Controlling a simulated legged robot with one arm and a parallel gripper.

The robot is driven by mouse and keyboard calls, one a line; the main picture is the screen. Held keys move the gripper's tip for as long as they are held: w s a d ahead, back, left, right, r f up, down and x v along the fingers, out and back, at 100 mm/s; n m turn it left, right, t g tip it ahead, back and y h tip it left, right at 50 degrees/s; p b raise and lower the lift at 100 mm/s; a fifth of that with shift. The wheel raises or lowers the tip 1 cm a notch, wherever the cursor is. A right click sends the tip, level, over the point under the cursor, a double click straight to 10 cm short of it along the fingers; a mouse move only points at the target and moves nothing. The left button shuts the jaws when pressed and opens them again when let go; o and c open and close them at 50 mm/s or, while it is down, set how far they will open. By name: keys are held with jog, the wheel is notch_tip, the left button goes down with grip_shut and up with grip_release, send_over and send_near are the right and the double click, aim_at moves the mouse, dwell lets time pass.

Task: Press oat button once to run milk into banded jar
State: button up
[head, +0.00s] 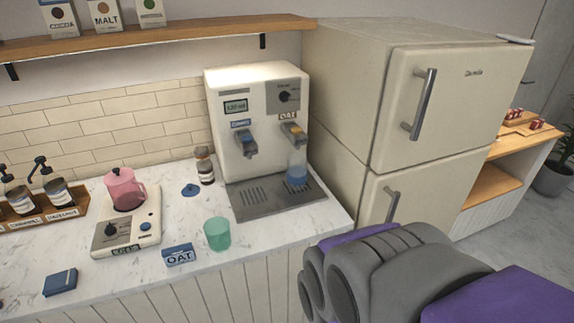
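The white milk dispenser (257,85) stands against the tiled wall. A yellow button or lever (294,130) is on its right spout, beside the label OAT (288,116). A clear jar (297,166) with blue around its lower part stands upright on the drip tray, below the OAT spout; it is the likely banded jar. I cannot tell whether the blue is a band or something inside. No milk stream is visible. My grey and purple arm (390,265) fills the lower right, in front of the counter and apart from the dispenser. No gripper fingers show.
A second spout with a blue part (244,139) is at the left. The fridge (400,95) stands close right of the dispenser.

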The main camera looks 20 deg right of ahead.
grip_shut()
dwell(1.1)
